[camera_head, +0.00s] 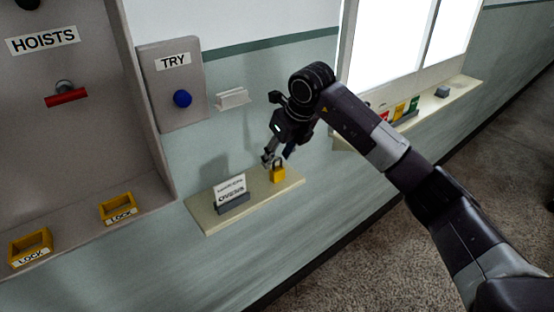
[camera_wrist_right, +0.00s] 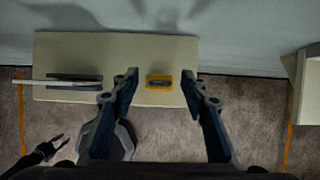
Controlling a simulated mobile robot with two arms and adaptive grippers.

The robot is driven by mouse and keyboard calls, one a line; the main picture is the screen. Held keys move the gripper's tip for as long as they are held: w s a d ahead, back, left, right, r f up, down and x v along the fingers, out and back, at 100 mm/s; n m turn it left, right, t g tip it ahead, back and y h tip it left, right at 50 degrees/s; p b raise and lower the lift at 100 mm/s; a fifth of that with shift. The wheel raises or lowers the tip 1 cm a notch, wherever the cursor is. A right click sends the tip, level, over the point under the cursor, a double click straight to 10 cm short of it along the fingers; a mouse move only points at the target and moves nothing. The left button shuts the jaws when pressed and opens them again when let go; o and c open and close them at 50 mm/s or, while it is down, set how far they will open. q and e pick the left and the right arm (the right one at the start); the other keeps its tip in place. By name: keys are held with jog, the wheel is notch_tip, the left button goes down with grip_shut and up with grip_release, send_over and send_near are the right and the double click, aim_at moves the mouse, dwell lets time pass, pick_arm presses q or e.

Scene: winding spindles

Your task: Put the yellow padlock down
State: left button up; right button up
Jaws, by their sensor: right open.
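The yellow padlock (camera_head: 278,174) stands on a small cream shelf (camera_head: 258,205) on the wall, near the shelf's right end. In the right wrist view the padlock (camera_wrist_right: 159,82) sits between my open right fingers, with a gap on each side. My right gripper (camera_head: 271,160) is at the padlock from above and holds nothing; it also shows in the right wrist view (camera_wrist_right: 160,76). A dark jointed part (camera_wrist_right: 48,148) low in the right wrist view may be my left gripper; its jaws cannot be made out.
A lettered card in a grey holder (camera_head: 233,203) stands left of the padlock on the shelf. Yellow LOCK boxes (camera_head: 118,212) line the HOISTS panel's ledge. A TRY box with a blue button (camera_head: 182,99) is above. A right-hand shelf (camera_head: 440,105) holds coloured items.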

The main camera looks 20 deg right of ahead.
jog(key=b+v, duration=0.2)
jog(key=v, duration=0.8)
jog(key=shift+s+r, duration=0.15)
jog(key=shift+r, duration=0.15)
jog(key=shift+d, duration=0.1)
